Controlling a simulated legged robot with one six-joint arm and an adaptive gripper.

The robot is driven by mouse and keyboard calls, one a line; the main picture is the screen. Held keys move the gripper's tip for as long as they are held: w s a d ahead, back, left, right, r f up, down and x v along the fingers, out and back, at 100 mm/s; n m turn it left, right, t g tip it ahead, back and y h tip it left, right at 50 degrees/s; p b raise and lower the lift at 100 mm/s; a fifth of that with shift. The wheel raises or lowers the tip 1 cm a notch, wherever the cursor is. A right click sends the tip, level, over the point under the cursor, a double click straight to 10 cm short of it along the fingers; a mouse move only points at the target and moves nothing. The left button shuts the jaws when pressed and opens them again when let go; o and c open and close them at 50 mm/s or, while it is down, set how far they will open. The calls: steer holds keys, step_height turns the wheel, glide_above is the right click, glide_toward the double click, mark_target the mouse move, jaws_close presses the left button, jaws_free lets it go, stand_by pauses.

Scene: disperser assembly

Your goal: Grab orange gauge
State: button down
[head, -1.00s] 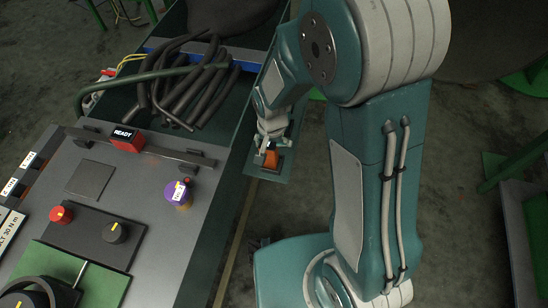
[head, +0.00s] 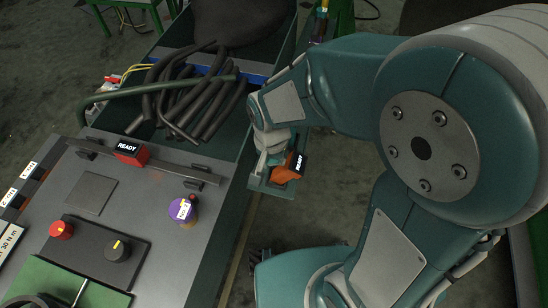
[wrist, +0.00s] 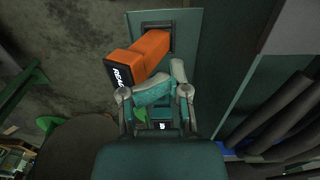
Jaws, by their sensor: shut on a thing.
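The orange gauge (head: 286,168) shows its black READY face at the side of the green bench, beyond its right edge in the head view. In the wrist view the orange gauge (wrist: 146,53) is a long block, tilted, with its far end near a dark square frame on a green plate (wrist: 190,22). My gripper (head: 268,158) is at the left side of the gauge. In the wrist view my gripper (wrist: 155,88) is shut on the gauge near its READY end; the exact contact is partly hidden by the fingers.
A grey panel (head: 150,215) carries a red READY gauge (head: 131,152), a purple knob (head: 181,210), a red button (head: 61,230) and a black knob (head: 118,250). Black hoses (head: 190,95) lie in a trough behind it.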

steer(key=s+a+r, duration=0.3)
steer(key=s+r, duration=0.1)
steer(key=s, duration=0.4)
steer(key=shift+s, duration=0.35)
steer(key=shift+c, duration=1.4)
jaws_free()
steer(key=shift+r, duration=0.1)
